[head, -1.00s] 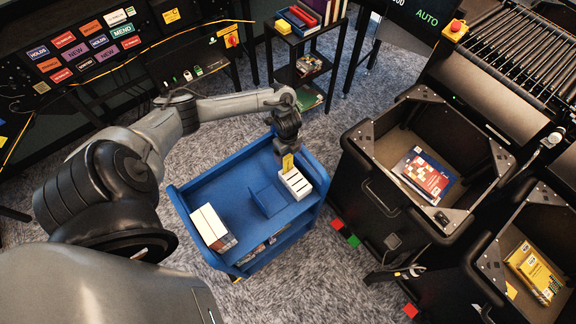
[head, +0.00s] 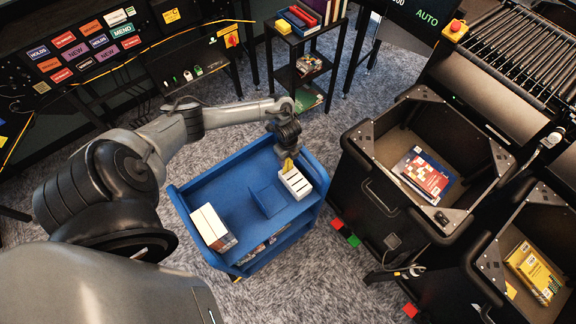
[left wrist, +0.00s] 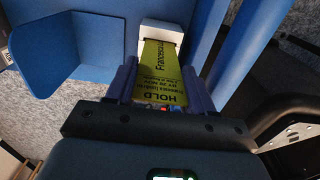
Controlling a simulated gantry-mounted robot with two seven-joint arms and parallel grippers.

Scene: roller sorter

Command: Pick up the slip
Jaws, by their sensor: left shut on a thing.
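The yellow slip (head: 288,165) stands at the white slotted holder (head: 296,184) on the blue cart. In the left wrist view the slip (left wrist: 161,70) carries printed text including "HOLD". Its far end meets the white holder (left wrist: 160,33); I cannot tell whether it is still inside a slot. My left gripper (head: 287,156) is above the holder's back end. In the left wrist view its two fingers (left wrist: 160,85) lie on either side of the slip and are shut on it. My right gripper is not seen.
The blue cart (head: 232,187) also bears a blue divider (head: 268,201) and white-edged books (head: 213,227). A black bin (head: 362,170) with a book inside stands close to its right. A small shelf (head: 308,75) stands behind. Carpet lies between.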

